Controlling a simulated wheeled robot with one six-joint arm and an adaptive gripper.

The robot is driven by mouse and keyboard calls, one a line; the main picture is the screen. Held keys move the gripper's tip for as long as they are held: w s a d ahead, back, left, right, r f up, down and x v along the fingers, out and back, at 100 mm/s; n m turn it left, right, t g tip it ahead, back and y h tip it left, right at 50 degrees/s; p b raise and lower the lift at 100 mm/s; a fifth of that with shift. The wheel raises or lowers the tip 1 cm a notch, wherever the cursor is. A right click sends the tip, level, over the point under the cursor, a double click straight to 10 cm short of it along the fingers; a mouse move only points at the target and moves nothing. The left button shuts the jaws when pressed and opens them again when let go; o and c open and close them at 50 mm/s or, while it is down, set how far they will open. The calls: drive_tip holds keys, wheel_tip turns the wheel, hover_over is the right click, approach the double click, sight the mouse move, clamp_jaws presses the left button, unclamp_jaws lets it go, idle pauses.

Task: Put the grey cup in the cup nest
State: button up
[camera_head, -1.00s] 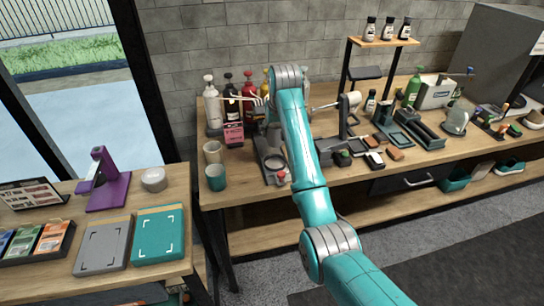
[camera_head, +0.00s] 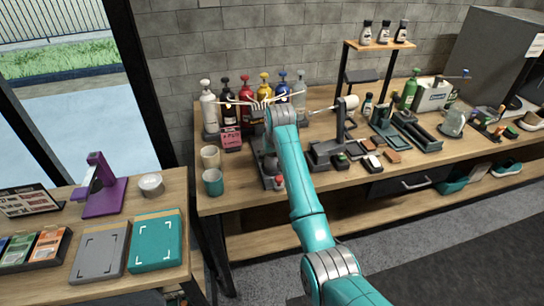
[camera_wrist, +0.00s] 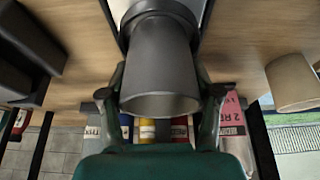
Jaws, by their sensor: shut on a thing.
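The grey cup (camera_wrist: 160,62) is in my gripper in the wrist view, its open rim toward the lower middle and its narrower end toward the top. My gripper (camera_wrist: 163,95) is shut on it, one finger on each side near the rim. In the head view the arm hides the gripper and the cup. A dark base with a pale plate (camera_wrist: 203,12) lies behind the cup's far end. The same dark base (camera_head: 258,152) shows partly beside my arm in the head view. I cannot tell whether the cup touches it, and the cup nest is not clearly seen.
A beige cup (camera_head: 210,157) and a teal cup (camera_head: 213,182) stand left of the base near the bench edge. Pump bottles (camera_head: 228,100) stand in a row behind. A dark stand (camera_head: 341,128) with a white roller is close on the right.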

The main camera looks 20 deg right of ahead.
drive_tip(key=shift+f, duration=0.15)
drive_tip(key=o, duration=1)
drive_tip(key=v, duration=1.2)
drive_tip(key=shift+r, duration=0.25)
